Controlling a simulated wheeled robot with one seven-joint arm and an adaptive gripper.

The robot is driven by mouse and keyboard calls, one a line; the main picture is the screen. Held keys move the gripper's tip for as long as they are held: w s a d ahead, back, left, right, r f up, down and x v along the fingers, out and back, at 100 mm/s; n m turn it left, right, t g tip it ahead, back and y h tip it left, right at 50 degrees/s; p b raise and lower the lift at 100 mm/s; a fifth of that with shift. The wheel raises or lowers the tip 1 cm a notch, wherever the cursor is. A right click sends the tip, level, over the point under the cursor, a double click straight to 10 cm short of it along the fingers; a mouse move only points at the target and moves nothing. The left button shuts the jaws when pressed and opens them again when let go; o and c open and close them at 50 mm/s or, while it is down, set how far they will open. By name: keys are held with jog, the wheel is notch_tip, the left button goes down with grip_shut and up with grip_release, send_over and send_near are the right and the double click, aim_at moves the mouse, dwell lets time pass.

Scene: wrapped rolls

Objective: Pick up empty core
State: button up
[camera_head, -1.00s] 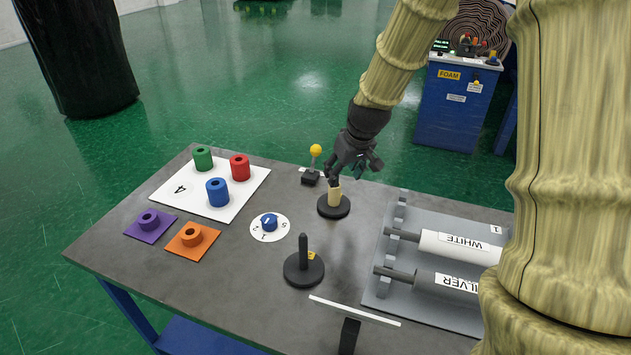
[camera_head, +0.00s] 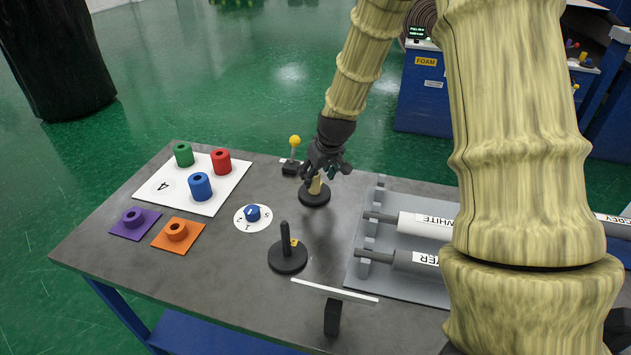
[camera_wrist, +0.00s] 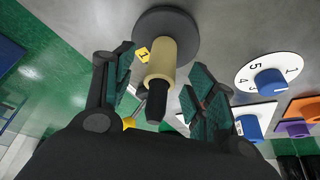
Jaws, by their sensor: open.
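The empty core is a tan tube (camera_head: 315,186) standing on a post with a round black base (camera_head: 314,197) near the table's far edge. In the wrist view the tan core (camera_wrist: 161,62) sits around the dark post, whose tip sticks out of it. My gripper (camera_head: 326,172) is above and around the top of the core in the head view. In the wrist view my gripper (camera_wrist: 160,92) is open, with one green-padded finger on each side of the post and core. No contact with the core is clear.
A yellow-knobbed lever (camera_head: 294,144) stands close left of the core. A second post (camera_head: 286,252) stands nearer the front. A numbered dial (camera_head: 252,214), a white mat (camera_head: 222,196) with colored rolls, and a rack (camera_head: 352,274) with labeled rolls lie around. Bare table lies between.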

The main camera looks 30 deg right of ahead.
aim_at(316, 176)
jog(key=shift+p+x, duration=0.4)
jog(key=shift+x, duration=1.75)
jog(key=c, duration=1.1)
